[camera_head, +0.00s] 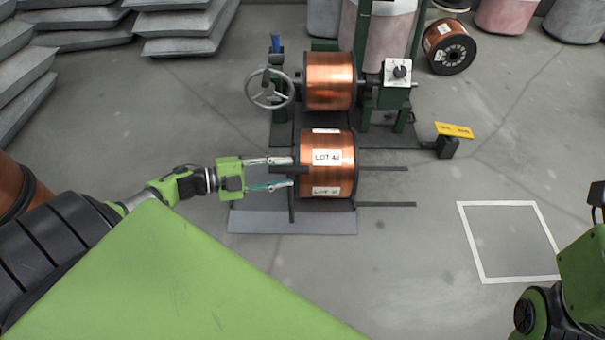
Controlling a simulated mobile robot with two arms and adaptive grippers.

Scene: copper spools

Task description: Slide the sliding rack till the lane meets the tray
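A copper spool (318,186) labelled LOT 48 lies on its side over a low dark frame, which seems to be the sliding rack. Two thin dark rails (388,205) stick out to the right from under it. A flat grey plate (262,220) lies below and left of the spool; I cannot tell whether it is the tray. My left gripper (291,172) is at the spool's left side, fingers spread, with a dark bar between them. I cannot tell whether the fingers touch it. My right arm enters at the lower right; its gripper is out of view.
A green winding stand with a handwheel (269,88) and another copper spool (330,80) stands just behind. A small yellow sign (454,130) is to the right. A white floor square (510,279) is empty. Grey sacks (80,25) are stacked at the upper left.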

